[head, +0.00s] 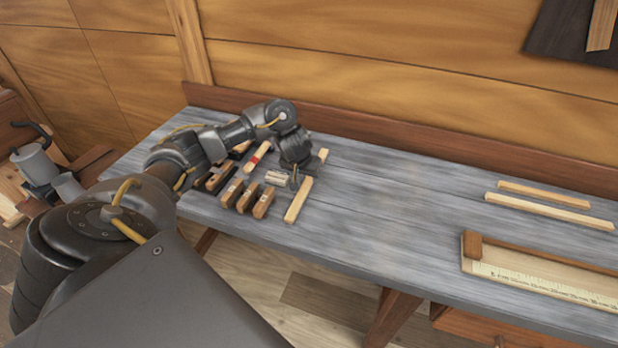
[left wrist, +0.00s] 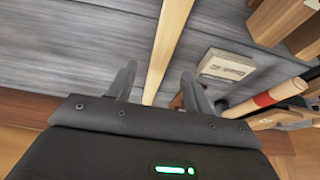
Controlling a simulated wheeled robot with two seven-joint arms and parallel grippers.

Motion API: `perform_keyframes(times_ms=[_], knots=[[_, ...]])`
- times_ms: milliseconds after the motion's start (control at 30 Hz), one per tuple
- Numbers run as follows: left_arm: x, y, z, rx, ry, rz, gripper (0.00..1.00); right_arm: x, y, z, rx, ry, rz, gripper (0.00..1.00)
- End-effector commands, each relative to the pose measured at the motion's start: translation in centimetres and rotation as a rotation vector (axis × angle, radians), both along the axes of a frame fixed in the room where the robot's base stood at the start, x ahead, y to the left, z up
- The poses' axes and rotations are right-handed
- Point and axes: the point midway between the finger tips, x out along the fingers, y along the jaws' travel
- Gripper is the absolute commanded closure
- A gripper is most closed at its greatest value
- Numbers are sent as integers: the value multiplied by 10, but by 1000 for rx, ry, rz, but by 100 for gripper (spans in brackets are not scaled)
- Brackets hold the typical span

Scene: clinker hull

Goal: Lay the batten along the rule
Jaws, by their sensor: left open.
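A pale wooden batten (head: 298,201) lies on the grey bench beside a cluster of small tools; my left gripper and wrist hide part of that spot. In the left wrist view the batten (left wrist: 168,45) runs lengthwise between the two fingers. My left gripper (head: 294,178) is open over it, with a finger on each side (left wrist: 158,74) and gaps to the strip. I cannot tell its height above the bench. The rule (head: 548,283) lies at the right, in a shallow tray with a brown raised edge (head: 540,254). My right gripper is out of view.
Two other pale strips, one short (head: 543,193) and one longer (head: 548,212), lie behind the rule. Wooden blocks (head: 263,203), a red-banded stick (head: 257,157) and a small pale box (left wrist: 224,66) crowd the left. The bench middle is clear; a back ledge (head: 400,129) borders it.

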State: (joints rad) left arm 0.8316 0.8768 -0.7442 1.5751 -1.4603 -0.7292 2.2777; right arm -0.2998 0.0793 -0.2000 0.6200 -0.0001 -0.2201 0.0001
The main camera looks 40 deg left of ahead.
Motion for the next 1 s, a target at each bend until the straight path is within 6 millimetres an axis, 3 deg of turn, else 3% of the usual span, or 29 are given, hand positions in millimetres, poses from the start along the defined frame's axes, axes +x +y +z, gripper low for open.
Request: perform_keyframes(times_ms=[333,667,1000], knots=[[21,7,-42,-4,0,1,49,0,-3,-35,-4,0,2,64],[24,10,-45,0,0,0,49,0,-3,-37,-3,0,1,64],[24,10,-45,0,0,0,91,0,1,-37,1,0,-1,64]])
